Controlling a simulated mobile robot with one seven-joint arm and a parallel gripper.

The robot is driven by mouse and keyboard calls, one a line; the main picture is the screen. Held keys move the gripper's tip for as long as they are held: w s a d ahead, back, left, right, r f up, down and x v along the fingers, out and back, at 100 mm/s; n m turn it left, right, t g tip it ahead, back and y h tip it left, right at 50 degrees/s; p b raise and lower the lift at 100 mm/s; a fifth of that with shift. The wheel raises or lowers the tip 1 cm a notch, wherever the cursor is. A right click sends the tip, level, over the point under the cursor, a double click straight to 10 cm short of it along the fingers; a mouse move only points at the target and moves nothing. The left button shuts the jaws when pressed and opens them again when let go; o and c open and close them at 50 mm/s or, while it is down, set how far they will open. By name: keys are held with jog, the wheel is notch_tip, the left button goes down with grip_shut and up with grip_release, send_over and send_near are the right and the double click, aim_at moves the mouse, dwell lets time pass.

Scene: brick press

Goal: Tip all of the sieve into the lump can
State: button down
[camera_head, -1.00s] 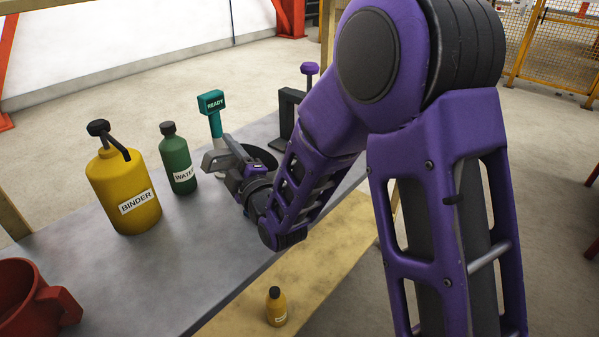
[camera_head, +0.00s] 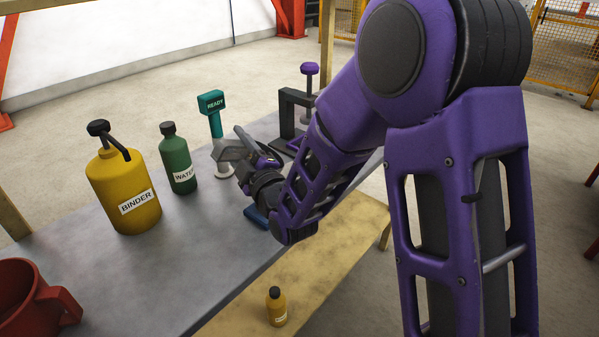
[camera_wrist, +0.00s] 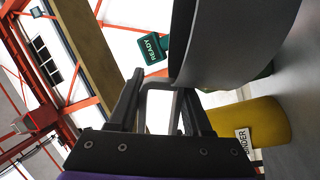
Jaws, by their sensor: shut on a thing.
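My gripper (camera_head: 243,162) is shut on the handle of a dark grey round vessel, which I take to be the sieve (camera_wrist: 235,45). In the wrist view its wall fills the upper right, and the handle loop runs between my two fingers. In the head view the sieve (camera_head: 259,146) is held above the back of the table and looks tilted, partly hidden by my gripper. Its contents cannot be seen. A red can with a side handle (camera_head: 28,300) stands at the lower left, cut off by the frame edge; I cannot tell whether it is the lump can.
The yellow binder bottle (camera_head: 122,195) and green water bottle (camera_head: 179,165) stand left of my gripper. A teal READY sign (camera_head: 211,101) and a black press frame (camera_head: 290,112) stand behind. A blue object (camera_head: 256,217) lies below my wrist. The grey table's front middle (camera_head: 130,280) is clear.

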jog(key=shift+w+d+r+m, duration=0.15)
jog(key=shift+d+r+m, duration=0.15)
jog(key=shift+d, duration=0.05)
jog(key=shift+d+r, duration=0.1)
jog(key=shift+d, duration=0.05)
jog(key=shift+w+d+r+m+t, duration=0.15)
jog(key=shift+d+m+t, duration=0.15)
jog(key=shift+w+d+r+m+t+h, duration=0.25)
jog(key=shift+w+d+r+m+t, duration=0.1)
jog(key=shift+d+r+m, duration=0.55)
jog(key=shift+w+d+r+m+t+h, duration=0.3)
jog(key=shift+d+m, duration=0.35)
jog(key=shift+m, duration=0.45)
jog(key=shift+w+d+f+m+t+h, duration=0.2)
jog(key=shift+d+m, duration=0.25)
jog(key=shift+m, duration=0.15)
jog(key=shift+w+d+f+m+t+h, duration=0.15)
jog(key=shift+d+m, duration=0.25)
jog(key=shift+m, duration=0.2)
jog(key=shift+w+d+r+m, duration=0.2)
jog(key=shift+d+r+m, duration=0.05)
jog(key=shift+d+m, duration=0.25)
jog(key=shift+w+d+r+m, duration=0.2)
jog(key=shift+d+m, duration=0.2)
jog(key=shift+m, duration=0.2)
jog(key=shift+d, duration=0.25)
jog(key=shift+w+d+r+m+h+p, duration=0.1)
jog(key=shift+w+d+m+h+p, duration=0.2)
jog(key=shift+d+m, duration=0.15)
